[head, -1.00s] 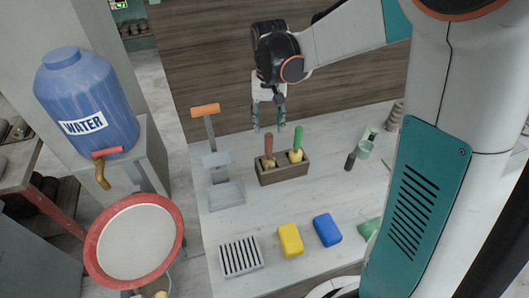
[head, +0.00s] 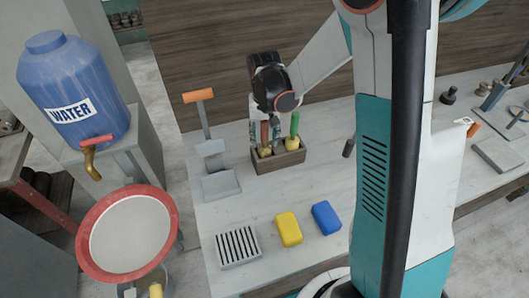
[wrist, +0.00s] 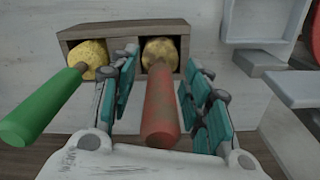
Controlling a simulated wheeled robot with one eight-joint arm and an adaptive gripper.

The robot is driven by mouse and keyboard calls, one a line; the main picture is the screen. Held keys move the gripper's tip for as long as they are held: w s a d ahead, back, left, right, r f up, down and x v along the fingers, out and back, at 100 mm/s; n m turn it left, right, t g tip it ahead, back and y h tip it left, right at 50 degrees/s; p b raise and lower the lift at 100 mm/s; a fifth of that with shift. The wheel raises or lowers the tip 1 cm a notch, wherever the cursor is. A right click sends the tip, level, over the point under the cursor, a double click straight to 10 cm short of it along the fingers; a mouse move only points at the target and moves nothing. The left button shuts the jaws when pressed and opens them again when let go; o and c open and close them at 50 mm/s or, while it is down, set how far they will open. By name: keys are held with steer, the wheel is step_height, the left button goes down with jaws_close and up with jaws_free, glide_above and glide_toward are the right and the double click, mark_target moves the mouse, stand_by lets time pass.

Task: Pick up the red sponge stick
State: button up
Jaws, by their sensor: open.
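The red sponge stick (wrist: 162,105) has a worn red handle and a yellow sponge head, which sits in the right compartment of a wooden box in the wrist view. In the head view its red handle (head: 265,133) stands in the left part of the box (head: 279,163). My gripper (wrist: 163,95) is open, with its teal fingers on either side of the red handle; I cannot tell whether they touch it. In the head view my gripper (head: 262,132) is down at the box, partly covering the handle. A green sponge stick (wrist: 42,105) stands in the other compartment, outside my fingers.
A grey stand with an orange handle (head: 199,96) is left of the box. A yellow sponge (head: 288,228), a blue sponge (head: 327,217) and a slotted grey dish (head: 237,246) lie in front. A blue water barrel (head: 74,90) and red-rimmed basin (head: 128,232) are at left.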

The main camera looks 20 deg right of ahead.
steer(key=shift+f, duration=0.4)
jaws_close()
steer(key=shift+r, duration=0.1)
